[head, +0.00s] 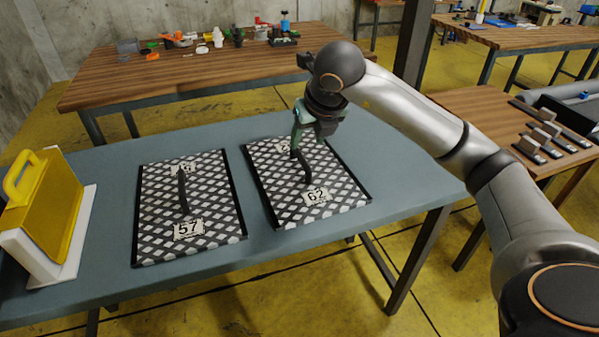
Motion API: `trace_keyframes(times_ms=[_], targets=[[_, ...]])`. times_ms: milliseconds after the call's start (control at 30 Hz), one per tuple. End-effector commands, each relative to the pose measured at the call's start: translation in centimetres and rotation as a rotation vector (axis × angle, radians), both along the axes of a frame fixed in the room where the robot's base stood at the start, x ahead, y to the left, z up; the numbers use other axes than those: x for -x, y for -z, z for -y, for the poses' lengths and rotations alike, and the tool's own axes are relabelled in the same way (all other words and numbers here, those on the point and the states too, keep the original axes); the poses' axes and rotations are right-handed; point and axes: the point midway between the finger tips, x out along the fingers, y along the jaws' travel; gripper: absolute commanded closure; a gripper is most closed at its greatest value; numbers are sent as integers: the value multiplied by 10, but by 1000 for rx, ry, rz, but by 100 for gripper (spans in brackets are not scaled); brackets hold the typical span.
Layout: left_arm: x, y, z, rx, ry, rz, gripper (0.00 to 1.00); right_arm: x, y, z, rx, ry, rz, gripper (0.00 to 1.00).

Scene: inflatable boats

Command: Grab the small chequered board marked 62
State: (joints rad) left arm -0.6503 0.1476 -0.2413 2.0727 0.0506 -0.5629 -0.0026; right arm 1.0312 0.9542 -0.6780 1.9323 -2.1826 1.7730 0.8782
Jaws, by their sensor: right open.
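The small chequered board marked 62 (341,194) lies flat on the blue-grey table (410,180), black and white with dark side edges. A dark curved handle (307,170) stands up at its middle. My right gripper (296,150) is over the far part of this board, close to the top of the handle. It is open; I cannot tell whether the handle is between its fingers. The gripper partly hides a second label at the board's far end. A similar chequered board marked 57 (160,225) lies to the left. My left gripper is not in view.
A yellow case with a handle (48,205) stands in a white holder (70,250) at the table's left end. A wooden table (200,85) with bottles and small parts is behind. Another wooden table (480,108) with grey blocks is at right. The blue-grey table's right end is clear.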

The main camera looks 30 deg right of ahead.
Motion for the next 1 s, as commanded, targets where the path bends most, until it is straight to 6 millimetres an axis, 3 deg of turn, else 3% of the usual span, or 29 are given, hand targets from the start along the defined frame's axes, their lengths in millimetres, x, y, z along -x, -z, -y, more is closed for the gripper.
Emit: trace_keyframes(times_ms=[133, 700, 1000], targets=[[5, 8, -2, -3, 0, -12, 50, -13, 26, 3, -3, -1, -4, 45], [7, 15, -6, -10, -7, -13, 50, -48, 79, 17, -4, -6, -2, 45], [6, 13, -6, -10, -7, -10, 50, -51, 83, 18, -3, -5, -2, 45]])
